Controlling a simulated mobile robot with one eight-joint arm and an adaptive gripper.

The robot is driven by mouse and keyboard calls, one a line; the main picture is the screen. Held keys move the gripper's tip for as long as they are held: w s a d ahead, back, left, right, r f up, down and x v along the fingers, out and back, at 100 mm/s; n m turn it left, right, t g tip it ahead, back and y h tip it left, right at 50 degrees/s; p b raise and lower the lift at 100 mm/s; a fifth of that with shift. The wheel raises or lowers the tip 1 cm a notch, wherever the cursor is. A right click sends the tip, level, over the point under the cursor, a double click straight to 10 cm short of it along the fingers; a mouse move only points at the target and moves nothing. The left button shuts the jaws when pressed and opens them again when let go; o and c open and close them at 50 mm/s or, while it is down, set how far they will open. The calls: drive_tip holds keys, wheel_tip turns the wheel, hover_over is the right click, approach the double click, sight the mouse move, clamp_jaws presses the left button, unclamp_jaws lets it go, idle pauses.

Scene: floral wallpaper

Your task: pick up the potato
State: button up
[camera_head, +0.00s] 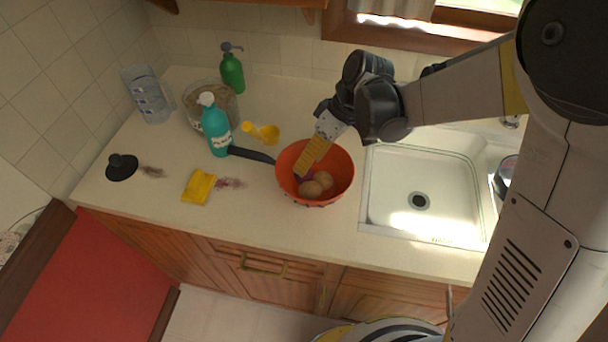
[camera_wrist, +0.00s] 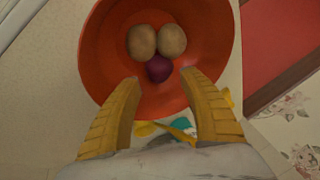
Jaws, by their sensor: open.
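Two brown potatoes lie side by side in an orange bowl (camera_head: 343,170); one potato (camera_head: 311,188) shows at the left and the other potato (camera_head: 323,179) at the right in the head view. In the wrist view they show as a left potato (camera_wrist: 142,41) and a right potato (camera_wrist: 171,40), near the bowl's far wall. A dark purple round item (camera_wrist: 158,69) touches them. My gripper (camera_wrist: 159,82) is open and empty, its yellow fingers reaching over the bowl, with the purple item between and just beyond the tips. In the head view my gripper (camera_head: 301,172) partly hides the purple item.
A white sink (camera_head: 410,185) lies right of the bowl. Left of it are a dark-handled utensil (camera_head: 252,154), a yellow scoop (camera_head: 263,132), a teal bottle (camera_head: 216,130) and a yellow sponge (camera_head: 199,187). A green soap dispenser (camera_head: 232,73) stands behind.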

drive_tip(key=x, duration=0.1)
drive_tip(key=b+x, duration=0.1)
drive_tip(key=x, duration=0.1)
drive_tip(key=b+x, duration=0.1)
drive_tip(key=shift+s+f, duration=0.3)
drive_tip(key=shift+f, duration=0.05)
drive_tip(key=c, duration=1)
drive_tip(key=shift+o, duration=0.2)
wheel_tip(320, 180, up, 4)
drive_tip(key=shift+r+p, duration=0.15)
drive_tip(key=shift+p, duration=0.9)
drive_tip(key=s+d+r+p, duration=0.1)
drive_tip(key=s+d+r, duration=0.1)
drive_tip(key=s+d+r+p, duration=0.1)
drive_tip(key=s+d+r, duration=0.1)
drive_tip(key=s+d, duration=0.1)
drive_tip(key=s+d+r+p, duration=0.1)
drive_tip(key=s+d+r, duration=0.1)
drive_tip(key=s+d, duration=0.1)
drive_tip(key=shift+d+r+p, duration=0.15)
drive_tip(key=shift+r+p, duration=0.15)
drive_tip(key=shift+r, duration=0.1)
